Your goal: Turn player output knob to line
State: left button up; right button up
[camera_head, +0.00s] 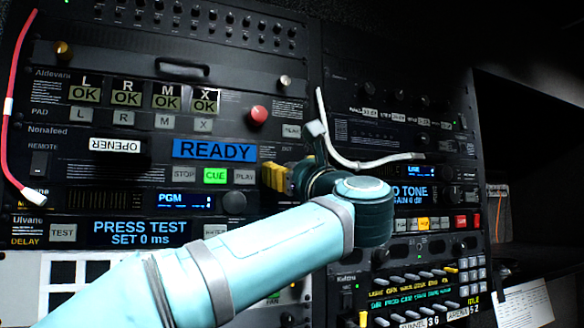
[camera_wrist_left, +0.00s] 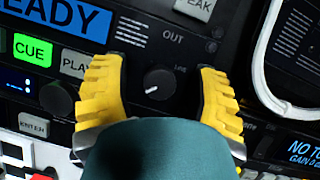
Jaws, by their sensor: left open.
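The player's output knob (camera_wrist_left: 158,83) is a dark round knob below the "OUT" lettering in the left wrist view. A short pale mark shows at its lower left, and a small label, too small to read surely, sits at its upper right. My left gripper (camera_wrist_left: 163,72) is open, with one yellow finger on each side of the knob and a gap on both sides. In the head view the gripper (camera_head: 274,178) is at the right end of the player (camera_head: 105,168), and it and my arm hide the knob. My right gripper is in neither view.
The player's blue READY display (camera_head: 214,150) and green CUE button (camera_head: 214,176) lie left of the gripper. A white cable (camera_head: 352,160) loops close to its right. A red knob (camera_head: 258,115) sticks out above. More buttons and a fader panel (camera_head: 415,295) lie below right.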

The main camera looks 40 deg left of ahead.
pick_arm(q)
grip_shut()
dwell(0.3)
